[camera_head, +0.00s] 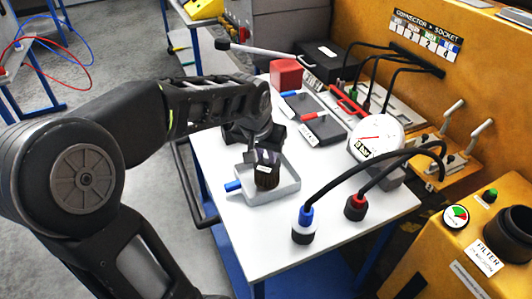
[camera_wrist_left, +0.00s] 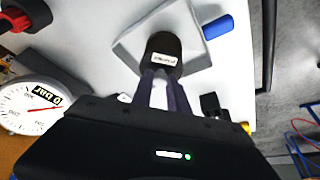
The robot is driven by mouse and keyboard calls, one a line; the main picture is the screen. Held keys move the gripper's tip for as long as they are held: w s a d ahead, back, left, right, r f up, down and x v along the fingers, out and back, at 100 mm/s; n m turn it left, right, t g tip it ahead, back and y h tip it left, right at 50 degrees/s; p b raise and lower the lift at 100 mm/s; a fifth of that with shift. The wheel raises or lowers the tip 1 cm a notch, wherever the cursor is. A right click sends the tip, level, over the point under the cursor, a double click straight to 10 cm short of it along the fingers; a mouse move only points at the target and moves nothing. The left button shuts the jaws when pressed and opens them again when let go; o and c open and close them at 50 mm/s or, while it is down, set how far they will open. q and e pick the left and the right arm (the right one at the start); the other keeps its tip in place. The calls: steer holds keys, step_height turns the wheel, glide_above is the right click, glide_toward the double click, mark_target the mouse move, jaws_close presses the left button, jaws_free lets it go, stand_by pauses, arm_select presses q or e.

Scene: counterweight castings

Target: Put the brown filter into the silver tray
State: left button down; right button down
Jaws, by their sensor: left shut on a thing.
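The brown filter (camera_head: 267,177) is a dark cylinder with a white label. My left gripper (camera_head: 262,155) is shut on it, and the filter is over the silver tray (camera_head: 285,192). In the left wrist view the filter (camera_wrist_left: 163,46) sits at the tips of the left gripper (camera_wrist_left: 162,78), with the tray (camera_wrist_left: 128,50) around and behind it. I cannot tell whether the filter touches the tray floor. A blue-handled item (camera_head: 233,186) lies at the tray's left edge. My right gripper is not in view.
Two connectors, one blue-ringed (camera_head: 304,224) and one red-ringed (camera_head: 355,207), stand right of the tray with black cables. A pressure gauge (camera_head: 377,138), a red block (camera_head: 286,74) and dark plates (camera_head: 322,128) are farther back. The white table's (camera_head: 240,235) front left is clear.

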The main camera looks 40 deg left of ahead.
arm_select(q)
steer(key=shift+f, duration=0.2)
steer(key=c, duration=1.3)
jaws_free()
steer(key=shift+r, duration=0.25)
steer(key=v, duration=1.1)
steer(key=shift+s+d+r, duration=0.1)
steer(key=shift+s+r, duration=0.15)
steer(key=shift+r, duration=0.1)
